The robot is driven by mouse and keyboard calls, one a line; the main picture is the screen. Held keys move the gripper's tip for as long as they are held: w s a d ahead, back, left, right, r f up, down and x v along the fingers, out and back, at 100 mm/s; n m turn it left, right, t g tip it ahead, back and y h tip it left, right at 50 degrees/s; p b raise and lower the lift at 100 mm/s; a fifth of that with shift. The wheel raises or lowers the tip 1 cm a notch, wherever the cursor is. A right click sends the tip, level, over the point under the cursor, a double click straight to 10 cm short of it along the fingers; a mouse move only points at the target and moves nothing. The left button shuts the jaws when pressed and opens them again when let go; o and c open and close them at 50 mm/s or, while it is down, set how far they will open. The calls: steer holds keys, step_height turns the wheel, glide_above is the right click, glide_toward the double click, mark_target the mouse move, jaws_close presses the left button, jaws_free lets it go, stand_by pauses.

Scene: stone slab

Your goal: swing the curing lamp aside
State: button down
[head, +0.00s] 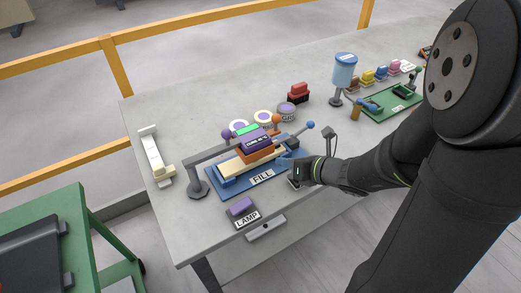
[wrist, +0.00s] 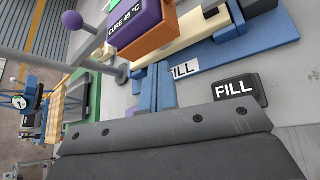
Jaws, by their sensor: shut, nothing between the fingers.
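The curing lamp (head: 257,143) has a purple and orange head marked "CURE 45 °C", on a grey arm from a post (head: 198,188) at the left. A purple ball knob (head: 227,134) stands by it. The head hangs over a cream strip (head: 236,164) in the blue FILL fixture (head: 220,186). In the wrist view the lamp head (wrist: 142,27) is at the top, with the purple knob (wrist: 72,20) to its left. My gripper (head: 284,162) is shut and empty, at the fixture's right end, right of the lamp head. Its blue fingers (wrist: 156,75) show in the wrist view.
A dark FILL block (wrist: 236,90) is beside my fingers. Purple-topped tubs (head: 263,117) and a red block (head: 298,91) stand behind. A blue-ball lever (head: 311,125) rises behind the fixture. The slab's left is mostly clear.

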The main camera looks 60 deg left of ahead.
steer(key=w+d+r+m+g, duration=0.1)
steer(key=w+d+m+g, duration=0.1)
steer(key=d+m+g, duration=0.4)
steer(key=g, duration=0.3)
steer(key=shift+w+r+m+y, duration=0.3)
steer(key=shift+w+r+y, duration=0.1)
steer(key=shift+s, duration=0.1)
glide_toward(248, 149)
steer(key=s+a, duration=0.2)
steer(key=s, duration=0.2)
steer(key=shift+s+a, duration=0.15)
steer(key=shift+a, duration=0.9)
